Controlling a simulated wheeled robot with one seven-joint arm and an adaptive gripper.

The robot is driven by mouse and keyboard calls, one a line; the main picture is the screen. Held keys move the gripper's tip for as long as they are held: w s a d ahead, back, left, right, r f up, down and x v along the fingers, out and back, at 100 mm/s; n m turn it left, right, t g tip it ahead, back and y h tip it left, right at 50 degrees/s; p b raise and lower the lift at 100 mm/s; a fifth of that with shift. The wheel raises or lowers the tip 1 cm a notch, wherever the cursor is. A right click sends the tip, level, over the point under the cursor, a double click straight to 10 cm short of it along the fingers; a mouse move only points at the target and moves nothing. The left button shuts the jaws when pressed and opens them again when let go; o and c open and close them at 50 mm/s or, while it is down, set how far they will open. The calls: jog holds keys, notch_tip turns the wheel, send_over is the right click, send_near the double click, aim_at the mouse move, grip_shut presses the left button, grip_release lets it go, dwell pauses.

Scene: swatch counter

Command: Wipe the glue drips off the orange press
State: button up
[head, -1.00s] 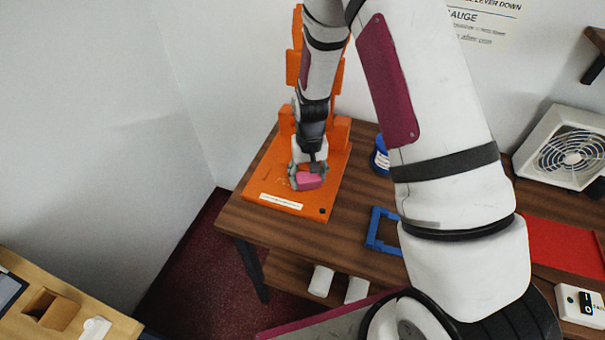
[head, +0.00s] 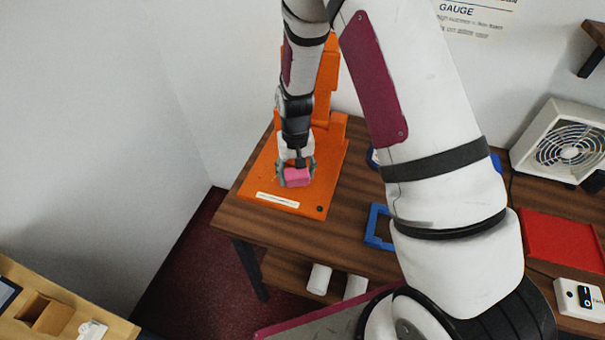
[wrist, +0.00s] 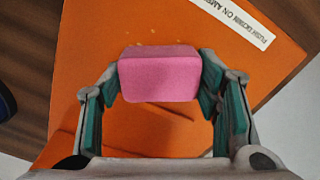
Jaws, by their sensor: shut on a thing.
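The orange press (head: 325,160) stands on the left part of the wooden counter, its flat base also filling most of the wrist view (wrist: 75,100). My gripper (head: 298,174) is over that base, shut on a pink sponge block (head: 297,177). In the wrist view the sponge (wrist: 160,75) sits between the finger pads. Small pale glue drips (wrist: 150,44) show on the base just beyond the sponge. I cannot tell whether the sponge touches the base. The upper press is partly hidden by my arm.
A white label strip (head: 277,200) lies along the base's front edge. To the right on the counter (head: 345,215) are a blue frame (head: 374,226), a red mat (head: 565,240), a white fan (head: 562,145) and a switch box (head: 580,300). White rolls (head: 320,279) lie on the shelf below.

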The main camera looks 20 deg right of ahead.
aim_at(311, 186)
jog(key=shift+w+a+f+b, duration=0.1)
jog(key=shift+w+a+b, duration=0.3)
jog(key=shift+w+a, duration=0.3)
jog(key=shift+w+a+r+b, duration=0.1)
jog(key=shift+w+a+b, duration=0.35)
jog(key=shift+a, duration=0.5)
jog(key=shift+w+a+f+b, duration=0.1)
jog(key=shift+w+a+b, duration=0.25)
jog(key=shift+w+a, duration=0.4)
jog(key=shift+w+a+b, duration=0.3)
jog(key=shift+w+a, duration=0.15)
jog(key=shift+a, duration=0.3)
jog(key=shift+a+r, duration=0.1)
jog(key=shift+r, duration=0.25)
jog(key=shift+s+d+r+p, duration=0.1)
jog(key=shift+s+d+p, duration=0.8)
jog(key=shift+d, duration=0.35)
jog(key=shift+s+d+f+p, duration=0.15)
jog(key=shift+s+d+p, duration=0.25)
jog(key=shift+s+d, duration=0.65)
jog(key=shift+s+d+f+p, duration=0.2)
jog(key=shift+s+d+p, duration=0.2)
jog(key=shift+s+d, duration=0.65)
jog(key=shift+s+d+f+p, duration=0.15)
jog(key=shift+s+d+p, duration=0.35)
jog(key=shift+d, duration=1)
jog(key=shift+s, duration=0.1)
jog(key=shift+r+p, duration=0.8)
jog(key=shift+r, duration=2.3)
jog(key=shift+r, duration=0.1)
